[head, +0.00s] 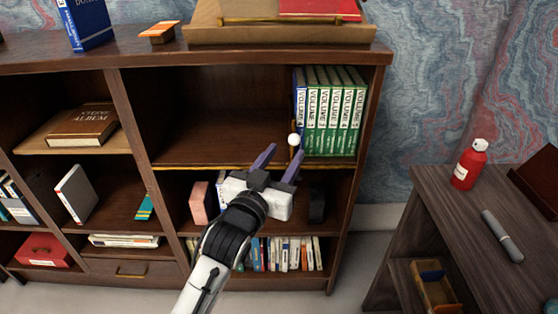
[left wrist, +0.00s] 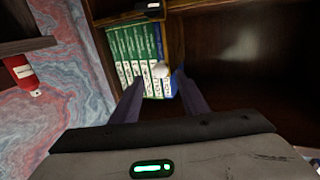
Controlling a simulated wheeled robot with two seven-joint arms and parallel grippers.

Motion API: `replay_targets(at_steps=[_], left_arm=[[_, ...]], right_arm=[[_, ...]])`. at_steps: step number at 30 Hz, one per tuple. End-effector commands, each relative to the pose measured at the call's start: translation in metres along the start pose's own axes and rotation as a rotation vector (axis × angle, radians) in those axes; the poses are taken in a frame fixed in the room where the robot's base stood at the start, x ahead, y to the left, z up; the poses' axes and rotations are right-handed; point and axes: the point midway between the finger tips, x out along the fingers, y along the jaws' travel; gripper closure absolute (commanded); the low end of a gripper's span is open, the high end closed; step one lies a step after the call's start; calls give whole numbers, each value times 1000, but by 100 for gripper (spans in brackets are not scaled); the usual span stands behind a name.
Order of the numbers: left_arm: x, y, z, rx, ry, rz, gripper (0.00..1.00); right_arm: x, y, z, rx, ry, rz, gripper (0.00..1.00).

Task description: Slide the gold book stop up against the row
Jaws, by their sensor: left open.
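The row of books (head: 332,115), one blue and several green volumes, stands upright at the right end of the upper shelf; it also shows in the left wrist view (left wrist: 130,48). The book stop shows as a thin gold-brown post with a white knob (head: 294,140) by the row's left end. Whether it touches the row I cannot tell. My left gripper (head: 284,153) is open in front of the shelf, its purple fingers pointing at the stop. In the left wrist view the knob (left wrist: 160,71) appears between the fingertips (left wrist: 157,80). My right gripper is out of view.
A gold rail (head: 215,167) runs along the shelf's front edge. The shelf left of the stop is empty (head: 210,115). The bookcase's side wall (head: 368,120) closes off the right. A side table with a red bottle (head: 469,165) stands at right.

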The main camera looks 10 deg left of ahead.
Motion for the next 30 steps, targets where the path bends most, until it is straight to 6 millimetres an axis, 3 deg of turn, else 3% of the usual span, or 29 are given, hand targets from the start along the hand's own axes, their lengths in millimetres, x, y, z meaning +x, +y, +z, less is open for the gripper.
replay_targets(at_steps=[6, 22, 26, 30], left_arm=[[-26, 0, 0, 1, -1, 1, 59], [-30, 0, 3, 0, -8, 1, 59], [-48, -3, 36, -7, -89, 0, 59], [-102, -6, 108, -21, -274, 4, 59]], right_arm=[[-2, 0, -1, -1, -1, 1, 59], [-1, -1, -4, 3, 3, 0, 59], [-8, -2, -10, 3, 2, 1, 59], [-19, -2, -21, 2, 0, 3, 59]])
